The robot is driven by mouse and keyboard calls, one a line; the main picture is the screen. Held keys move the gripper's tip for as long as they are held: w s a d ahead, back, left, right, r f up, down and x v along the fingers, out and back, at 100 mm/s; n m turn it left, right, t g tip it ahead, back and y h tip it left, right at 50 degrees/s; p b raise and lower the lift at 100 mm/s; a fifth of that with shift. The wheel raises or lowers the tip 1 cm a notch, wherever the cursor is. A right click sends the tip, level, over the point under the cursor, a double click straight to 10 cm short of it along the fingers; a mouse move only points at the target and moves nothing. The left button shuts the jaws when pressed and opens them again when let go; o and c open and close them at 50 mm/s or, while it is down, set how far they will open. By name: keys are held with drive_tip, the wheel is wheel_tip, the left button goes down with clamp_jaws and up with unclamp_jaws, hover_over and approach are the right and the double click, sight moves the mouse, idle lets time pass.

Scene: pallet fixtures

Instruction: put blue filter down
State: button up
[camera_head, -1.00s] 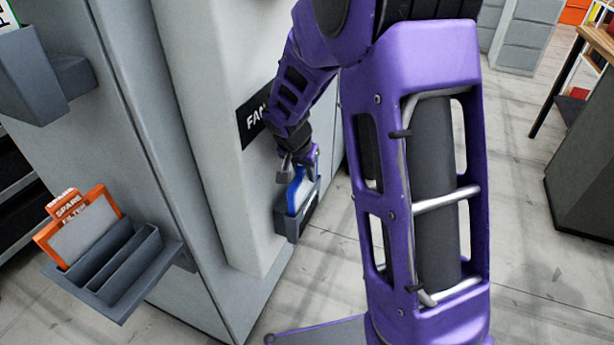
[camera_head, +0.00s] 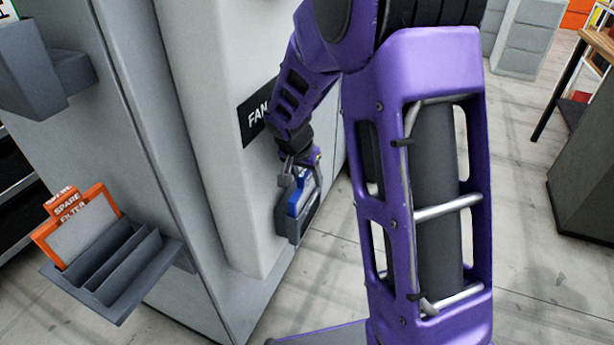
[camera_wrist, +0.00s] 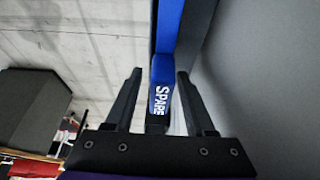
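The blue filter (camera_head: 296,204) stands in the grey holder (camera_head: 297,229) on the cabinet side, below the FAN label; the holder hides its lower part. In the wrist view, its blue tab (camera_wrist: 162,92), marked SPARE, lies between the fingers of my gripper (camera_wrist: 160,95). A narrow gap shows between the tab and each finger, so my gripper looks open around the tab. In the head view, my gripper (camera_head: 300,178) is just above the holder, at the top of the filter.
An orange-framed spare filter (camera_head: 82,228) stands in a slotted grey rack (camera_head: 125,275) at the left. Another grey holder (camera_head: 45,75) is at the upper left. The grey cabinet (camera_head: 205,130) is close beside my arm. Open floor (camera_head: 540,260) lies to the right.

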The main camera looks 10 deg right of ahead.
drive_tip(key=shift+r+p, duration=0.55)
drive_tip(key=shift+p, duration=0.1)
drive_tip(key=p+v, duration=0.2)
drive_tip(key=v, duration=1)
drive_tip(key=shift+d, duration=0.1)
